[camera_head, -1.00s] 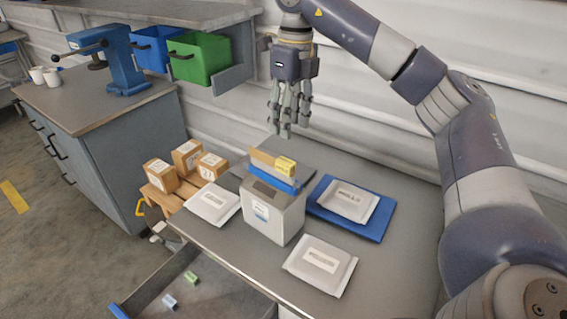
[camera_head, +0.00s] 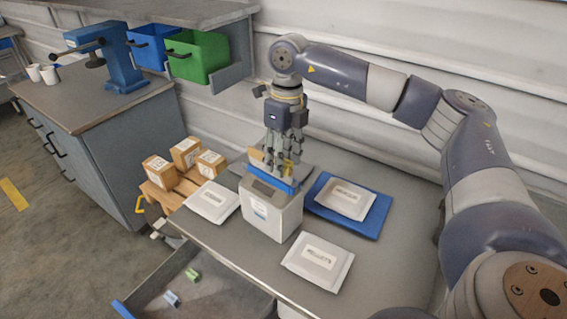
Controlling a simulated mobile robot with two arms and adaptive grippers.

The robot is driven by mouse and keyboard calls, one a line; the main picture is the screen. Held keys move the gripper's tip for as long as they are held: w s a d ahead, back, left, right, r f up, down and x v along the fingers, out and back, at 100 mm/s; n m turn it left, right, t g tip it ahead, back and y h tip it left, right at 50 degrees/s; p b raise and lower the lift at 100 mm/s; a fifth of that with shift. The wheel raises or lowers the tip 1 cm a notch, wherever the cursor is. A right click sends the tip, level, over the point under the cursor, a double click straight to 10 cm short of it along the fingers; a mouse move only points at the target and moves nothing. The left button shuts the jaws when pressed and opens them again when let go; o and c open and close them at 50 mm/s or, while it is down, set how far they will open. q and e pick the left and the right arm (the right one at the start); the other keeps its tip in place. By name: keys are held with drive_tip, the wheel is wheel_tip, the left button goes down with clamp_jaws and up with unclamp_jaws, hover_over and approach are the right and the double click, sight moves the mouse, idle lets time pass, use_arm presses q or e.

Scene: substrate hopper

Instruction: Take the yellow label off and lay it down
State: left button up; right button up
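The yellow label (camera_head: 288,166) is a small yellow patch, mostly hidden behind my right gripper's fingers. It is above the blue rim (camera_head: 272,180) of the white hopper box (camera_head: 272,215), beside a tan block (camera_head: 256,158). My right gripper (camera_head: 282,170) points down over the hopper top with its fingers around or right beside the label. I cannot tell whether the fingers touch it or are closed on it. My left gripper is not in view.
White packets lie left (camera_head: 212,201), in front (camera_head: 318,262) and on a blue mat (camera_head: 374,218) at right. Several cartons (camera_head: 186,152) stand at left. An open drawer (camera_head: 225,290) holds a green piece (camera_head: 192,274) and a blue piece (camera_head: 171,298). The tabletop's right side (camera_head: 400,255) is clear.

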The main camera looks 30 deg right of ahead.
drive_tip(key=c, duration=0.7)
drive_tip(key=shift+c, duration=0.2)
drive_tip(key=shift+r+b, duration=0.3)
drive_tip(key=shift+r, duration=0.25)
wheel_tip(320, 180, up, 2)
drive_tip(key=shift+r+b, duration=0.1)
drive_tip(key=shift+b, duration=0.45)
drive_tip(key=s+a+r+b, duration=0.2)
drive_tip(key=s+a+b, duration=0.35)
drive_tip(key=a, duration=0.85)
wheel_tip(320, 180, up, 7)
drive_tip(key=s+p, duration=0.2)
drive_tip(key=p, duration=0.4)
drive_tip(key=shift+a, duration=0.15)
drive_tip(key=shift+f, duration=0.15)
